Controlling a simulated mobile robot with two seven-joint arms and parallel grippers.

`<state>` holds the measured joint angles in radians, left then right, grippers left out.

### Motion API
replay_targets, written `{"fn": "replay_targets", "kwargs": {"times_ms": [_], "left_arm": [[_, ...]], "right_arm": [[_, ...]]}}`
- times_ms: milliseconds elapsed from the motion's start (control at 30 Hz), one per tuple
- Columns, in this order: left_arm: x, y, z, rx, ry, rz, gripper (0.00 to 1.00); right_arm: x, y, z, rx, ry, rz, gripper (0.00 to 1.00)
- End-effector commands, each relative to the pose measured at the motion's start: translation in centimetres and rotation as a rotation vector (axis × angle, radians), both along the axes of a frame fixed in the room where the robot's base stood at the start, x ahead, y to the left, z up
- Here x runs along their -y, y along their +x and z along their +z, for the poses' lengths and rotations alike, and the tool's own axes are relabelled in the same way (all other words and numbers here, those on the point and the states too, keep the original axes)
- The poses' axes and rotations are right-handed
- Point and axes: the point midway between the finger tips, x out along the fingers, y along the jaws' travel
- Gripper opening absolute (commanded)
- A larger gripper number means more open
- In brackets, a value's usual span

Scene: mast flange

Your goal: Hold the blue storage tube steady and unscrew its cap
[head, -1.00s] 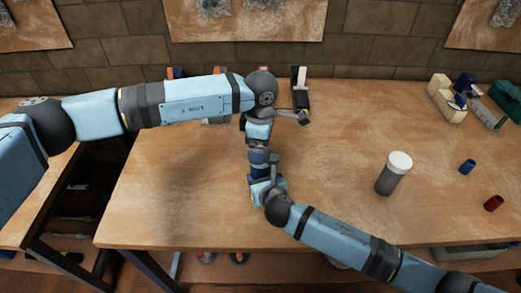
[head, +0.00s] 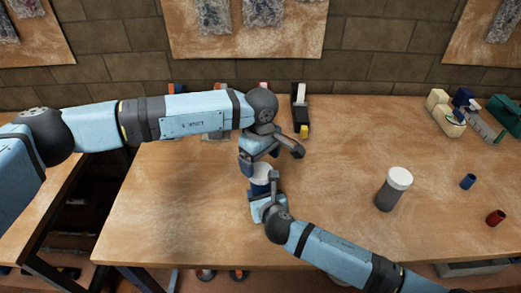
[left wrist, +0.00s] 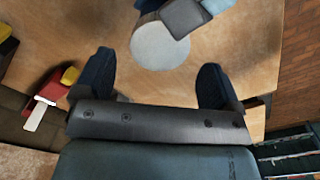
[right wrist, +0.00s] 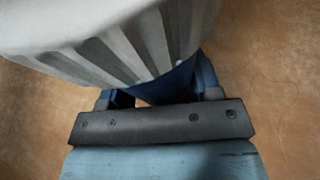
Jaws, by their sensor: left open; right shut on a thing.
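The blue storage tube (head: 259,189) stands upright above the front middle of the bench, with its white cap (head: 262,174) on top. My right gripper (head: 264,196) is shut on the tube's body, below the cap. The right wrist view shows the cap's ribbed side (right wrist: 150,45) close up, with a bit of the blue tube (right wrist: 178,85) between the fingers. My left gripper (head: 254,164) is open at the cap, coming from above. In the left wrist view the round cap top (left wrist: 160,46) lies between and just beyond the spread fingers (left wrist: 157,62); contact cannot be told.
A grey jar with a white lid (head: 394,188) stands to the right on the bench (head: 340,150). A small blue cup (head: 468,181) and a red cup (head: 495,217) are farther right. A black tool (head: 300,105) and other items line the back edge.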

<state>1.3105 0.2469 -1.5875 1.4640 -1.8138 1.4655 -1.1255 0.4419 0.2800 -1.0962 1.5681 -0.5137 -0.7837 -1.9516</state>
Motion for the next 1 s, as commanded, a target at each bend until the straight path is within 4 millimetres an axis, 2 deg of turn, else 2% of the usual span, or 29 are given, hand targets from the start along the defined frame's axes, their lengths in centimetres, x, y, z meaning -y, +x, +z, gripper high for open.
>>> {"fn": "replay_targets", "kwargs": {"times_ms": [33, 200, 333, 533, 567, 767, 867, 1000], "left_arm": [[0.0, 0.0, -1.0, -0.002, 0.002, 0.001, 0.89], [0.0, 0.0, -3.3, -0.001, 0.001, 0.001, 0.89], [0.0, 0.0, -4.1, 0.000, 0.000, 0.002, 0.89], [0.0, 0.0, -4.2, 0.001, -0.001, 0.002, 0.89], [0.0, 0.0, -4.2, 0.000, 0.000, 0.002, 0.87], [0.0, 0.0, -4.2, 0.000, 0.000, 0.002, 0.41], [0.0, 0.0, -4.2, 0.000, 0.000, 0.014, 0.40], [0.0, 0.0, -4.2, -0.001, -0.001, 0.175, 0.40]], "right_arm": [[0.0, 0.0, 0.0, 0.000, 0.000, 0.000, 0.00], [0.0, 0.0, 0.0, 0.000, 0.000, 0.000, 0.00], [0.0, 0.0, 0.0, 0.000, 0.000, 0.000, 0.00], [0.0, 0.0, 0.0, 0.000, 0.000, 0.000, 0.00], [0.0, 0.0, 0.0, 0.000, 0.000, 0.000, 0.00], [0.0, 0.0, 0.0, 0.000, 0.000, 0.000, 0.00], [0.0, 0.0, 0.0, 0.000, 0.000, 0.000, 0.00], [0.0, 0.0, 0.0, 0.000, 0.000, 0.000, 0.00]]}}
